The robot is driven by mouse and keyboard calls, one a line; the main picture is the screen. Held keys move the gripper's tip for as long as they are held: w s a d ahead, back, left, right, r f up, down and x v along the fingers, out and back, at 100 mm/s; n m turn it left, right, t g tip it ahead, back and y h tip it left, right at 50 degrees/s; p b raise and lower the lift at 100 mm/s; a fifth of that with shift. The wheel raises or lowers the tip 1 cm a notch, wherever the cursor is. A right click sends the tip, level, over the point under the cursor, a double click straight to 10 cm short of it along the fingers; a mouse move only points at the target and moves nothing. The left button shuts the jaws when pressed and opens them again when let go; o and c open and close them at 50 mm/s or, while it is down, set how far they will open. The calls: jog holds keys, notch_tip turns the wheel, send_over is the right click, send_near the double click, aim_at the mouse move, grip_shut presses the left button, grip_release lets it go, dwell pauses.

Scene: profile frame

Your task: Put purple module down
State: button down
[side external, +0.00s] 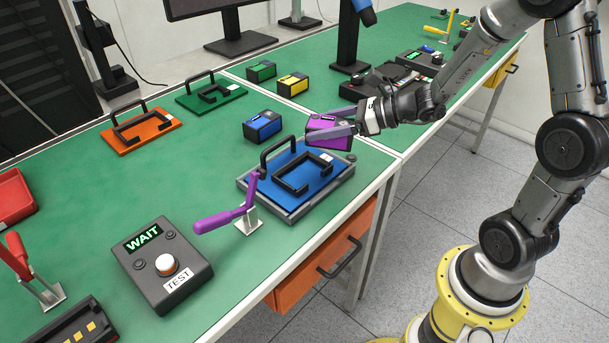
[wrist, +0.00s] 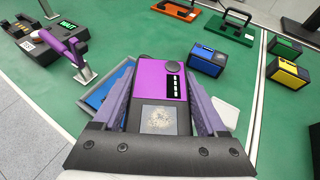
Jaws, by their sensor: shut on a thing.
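The purple module (side external: 321,142) is a box with a dark label end. My gripper (side external: 326,126) is shut on it from the right in the side view. In the wrist view the purple module (wrist: 159,80) sits between the two fingers, its purple top facing the camera. It is at the back right of the blue plate with a black handle (side external: 318,183), which lies in a grey fixture (side external: 285,213). In the wrist view the fixture (wrist: 88,108) is partly hidden behind the module and fingers. I cannot tell whether the module touches anything below.
A blue module (side external: 263,127) stands to the left of the purple one. A green module (side external: 261,72) and a yellow module (side external: 293,85) stand farther back. A purple-handled clamp (side external: 228,217) and a test box (side external: 160,265) are in front. Green bench surface lies free between.

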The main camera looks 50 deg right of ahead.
jog(key=s+a+r+n+g+y, duration=0.1)
jog(key=s+a+r+n+y, duration=0.1)
jog(key=s+r, duration=0.3)
jog(key=s+a+r+n+g+y, duration=0.1)
jog(key=s+a+r, duration=0.15)
jog(key=s, duration=0.35)
send_over(296, 175)
jog(key=shift+f, duration=6.6)
jog(key=shift+f, duration=0.2)
